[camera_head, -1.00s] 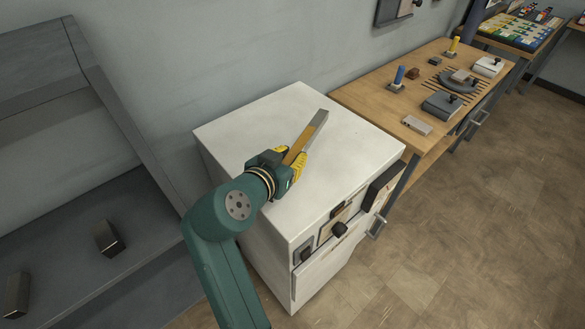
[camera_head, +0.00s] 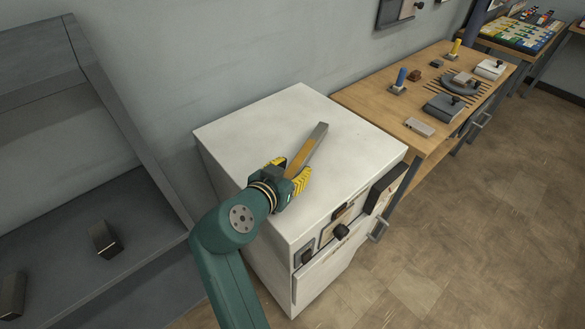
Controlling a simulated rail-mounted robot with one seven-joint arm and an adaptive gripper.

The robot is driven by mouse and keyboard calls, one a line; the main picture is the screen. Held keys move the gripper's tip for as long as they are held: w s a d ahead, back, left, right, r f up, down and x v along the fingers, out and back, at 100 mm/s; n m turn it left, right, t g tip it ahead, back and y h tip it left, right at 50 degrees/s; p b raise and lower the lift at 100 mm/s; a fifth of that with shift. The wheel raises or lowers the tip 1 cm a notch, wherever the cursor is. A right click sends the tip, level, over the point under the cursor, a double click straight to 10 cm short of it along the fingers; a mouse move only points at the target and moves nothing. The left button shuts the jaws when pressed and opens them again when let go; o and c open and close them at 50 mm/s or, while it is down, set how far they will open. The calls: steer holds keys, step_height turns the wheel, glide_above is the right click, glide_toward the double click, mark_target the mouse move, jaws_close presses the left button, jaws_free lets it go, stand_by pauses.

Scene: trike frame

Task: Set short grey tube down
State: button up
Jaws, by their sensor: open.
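The short grey tube (camera_head: 310,147) is a narrow square bar with an orange-brown stretch near its lower end. It lies at a slant over the white top of the cabinet (camera_head: 250,125) and appears to rest on it. My gripper (camera_head: 291,171) is at the tube's near end. Its yellow-striped fingers are spread, one on each side of the tube. Whether either finger still touches the tube cannot be told. The near end of the tube is partly hidden by the gripper.
The cabinet front has black knobs (camera_head: 341,231) and a drawer. A wooden workbench (camera_head: 365,95) with fixtures and small parts stands to the right. A dark grey shelf unit (camera_head: 60,190) with dark blocks is at the left. The cabinet top around the tube is clear.

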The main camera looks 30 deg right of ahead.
steer(key=p+v, duration=0.2)
steer(key=v, duration=0.9)
steer(key=shift+s+a+r, duration=0.2)
steer(key=shift+a+r, duration=0.05)
steer(key=shift+a, duration=0.05)
step_height(320, 180, up, 11)
steer(key=n+t+y, duration=0.5)
steer(key=t, duration=0.2)
steer(key=shift+s+a+t, duration=0.2)
steer(key=shift+s+t, duration=0.05)
steer(key=shift+t, duration=0.05)
steer(key=o, duration=0.3)
steer(key=s+a+r+n+t+y, duration=0.3)
steer(key=s+r+n+t+y, duration=0.2)
steer(key=s+r, duration=0.3)
step_height(320, 180, up, 4)
steer(key=shift+s+a+r+n+t+y, duration=0.15)
steer(key=shift+a+r+n+t+y, duration=0.15)
steer(key=shift+t, duration=0.5)
steer(key=shift+f, duration=0.1)
